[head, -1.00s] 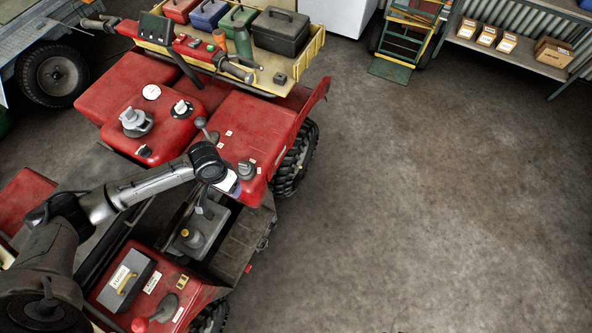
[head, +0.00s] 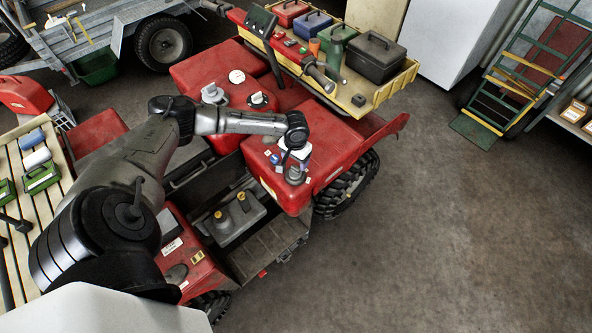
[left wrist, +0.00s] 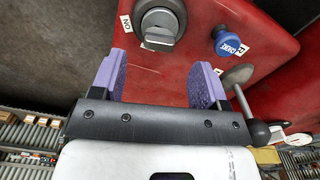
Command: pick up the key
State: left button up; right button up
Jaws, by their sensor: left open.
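A grey metal round switch with a raised wing-shaped grip (left wrist: 160,28) sits on a red panel, with an "ON" label at its left. I cannot tell for sure whether the grip is the key. My left gripper (left wrist: 157,78) is open and empty, its two purple finger pads apart. In the left wrist view, the switch lies just beyond the pads, between their lines. In the head view, the left gripper (head: 293,157) is over the red panel, close to a grey round fitting (head: 295,176). My right gripper is not in view.
A blue labelled knob (left wrist: 228,43) and a metal lever with a black ball (left wrist: 256,132) stand close to the right finger. Concrete floor (head: 460,230) on the right is clear.

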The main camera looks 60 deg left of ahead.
aim_at(295, 167)
pick_arm(q)
jog(key=shift+f, duration=2.95)
jog(key=c, duration=1)
jog(key=shift+r, duration=0.1)
jog(key=shift+r, duration=0.5)
jog(key=r, duration=0.3)
jog(key=shift+w+d+r, duration=0.1)
jog(key=shift+d+r, duration=0.1)
jog(key=shift+d, duration=0.15)
jog(key=w+d+r, duration=0.3)
jog(key=d+r, duration=0.3)
jog(key=d, duration=0.4)
jog(key=shift+w+d+r, duration=0.2)
jog(key=shift+d+r, duration=0.05)
